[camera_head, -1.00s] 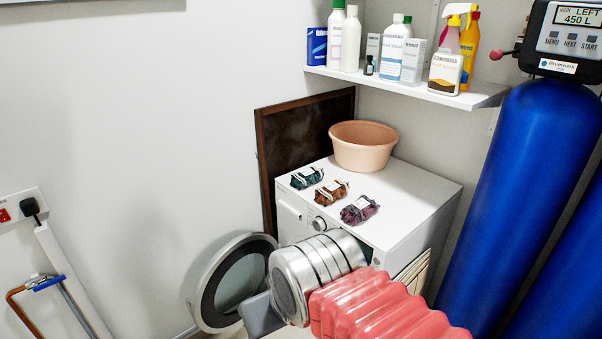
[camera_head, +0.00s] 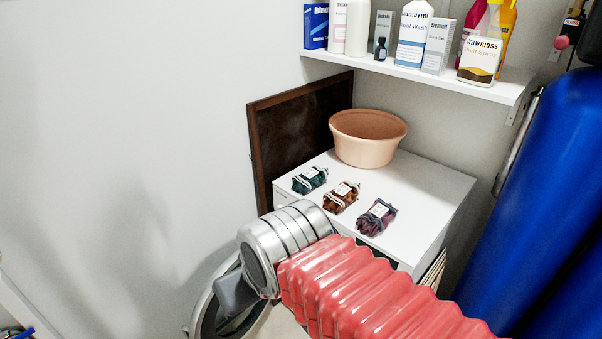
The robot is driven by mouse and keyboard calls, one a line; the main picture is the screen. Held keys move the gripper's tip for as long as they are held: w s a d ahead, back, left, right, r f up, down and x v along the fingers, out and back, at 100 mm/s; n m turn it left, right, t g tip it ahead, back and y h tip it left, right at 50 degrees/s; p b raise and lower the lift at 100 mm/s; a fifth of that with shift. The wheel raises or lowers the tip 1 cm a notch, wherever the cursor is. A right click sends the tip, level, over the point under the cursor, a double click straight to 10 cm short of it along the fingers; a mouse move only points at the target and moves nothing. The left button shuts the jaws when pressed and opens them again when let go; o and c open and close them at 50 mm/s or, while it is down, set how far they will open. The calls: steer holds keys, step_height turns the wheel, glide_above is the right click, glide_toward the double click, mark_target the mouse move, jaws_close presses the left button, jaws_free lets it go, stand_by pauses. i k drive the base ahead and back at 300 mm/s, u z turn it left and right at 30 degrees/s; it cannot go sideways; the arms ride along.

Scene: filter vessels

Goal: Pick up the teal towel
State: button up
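The teal towel (camera_head: 309,180) is a small rolled bundle with a pale label and light bands. It lies on the white washing machine top (camera_head: 420,185), leftmost of three similar bundles. A brown-orange towel (camera_head: 341,197) lies to its right, and a purple towel (camera_head: 376,217) lies further right and nearer to me. The bundles are apart from each other. My arm, with a silver joint and red ribbed sleeve, crosses in front of the machine, below the towels. My gripper's fingers do not show in this view.
A peach-coloured basin (camera_head: 366,140) stands on the machine behind the towels. A dark framed panel (camera_head: 290,125) leans at the left wall. A shelf (camera_head: 420,76) with several bottles hangs above. Large blue vessels (camera_head: 530,215) stand close on the right.

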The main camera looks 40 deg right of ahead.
mark_target(305, 182)
steer(key=i, duration=0.85)
steer(key=u, duration=0.65)
